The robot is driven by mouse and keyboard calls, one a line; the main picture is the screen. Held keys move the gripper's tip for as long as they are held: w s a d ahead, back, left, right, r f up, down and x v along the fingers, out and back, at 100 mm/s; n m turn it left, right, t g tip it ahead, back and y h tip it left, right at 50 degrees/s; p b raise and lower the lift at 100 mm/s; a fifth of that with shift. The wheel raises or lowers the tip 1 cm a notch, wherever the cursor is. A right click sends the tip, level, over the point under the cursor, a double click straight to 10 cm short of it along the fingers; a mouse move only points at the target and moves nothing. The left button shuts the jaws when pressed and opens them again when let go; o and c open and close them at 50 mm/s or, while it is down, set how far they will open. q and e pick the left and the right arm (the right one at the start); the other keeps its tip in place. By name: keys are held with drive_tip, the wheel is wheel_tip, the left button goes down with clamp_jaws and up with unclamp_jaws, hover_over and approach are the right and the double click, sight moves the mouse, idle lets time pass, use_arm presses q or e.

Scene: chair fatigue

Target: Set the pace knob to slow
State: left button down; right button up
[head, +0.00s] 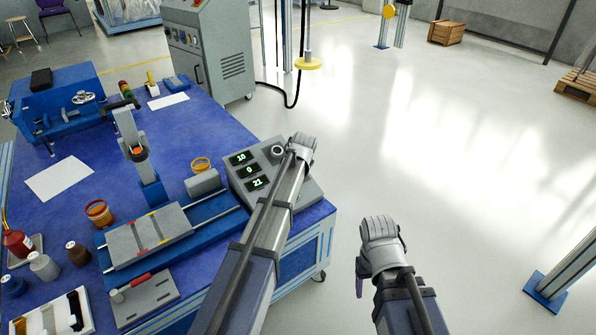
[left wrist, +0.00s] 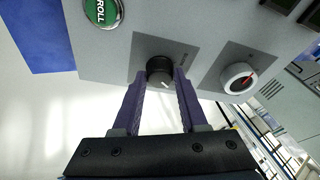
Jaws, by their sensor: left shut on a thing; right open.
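My left gripper (left wrist: 161,77) is shut on this black knob, one finger on each side. A white knob (left wrist: 238,77) with a red pointer sits to its right. The labels are too small or blurred to read. My right gripper (head: 380,232) is open and empty, over the floor right of the table.
A green button (left wrist: 103,11) marked ROLL is on the panel's upper left. The blue table (head: 222,133) holds a fixture, jars, papers and tools left of the box. A grey cabinet (head: 210,50) stands behind.

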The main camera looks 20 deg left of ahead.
use_arm(q)
drive_tip(key=shift+n, duration=0.3)
drive_tip(key=n, duration=0.2)
drive_tip(key=shift+d+n+y+b, duration=0.1)
drive_tip(key=shift+n+y+b, duration=0.2)
drive_tip(key=shift+y, duration=0.1)
drive_tip(key=n+y, duration=0.1)
drive_tip(key=n, duration=0.6)
drive_tip(key=shift+w+n+y+b, duration=0.1)
drive_tip(key=shift+n+y+b, duration=0.2)
drive_tip(key=shift+y+b, duration=0.1)
drive_tip(key=shift+d+n+g+y, duration=0.1)
drive_tip(key=shift+n+g+y, duration=0.3)
drive_tip(key=shift+n, duration=1.4)
drive_tip(key=shift+c, duration=2.2)
unclamp_jaws()
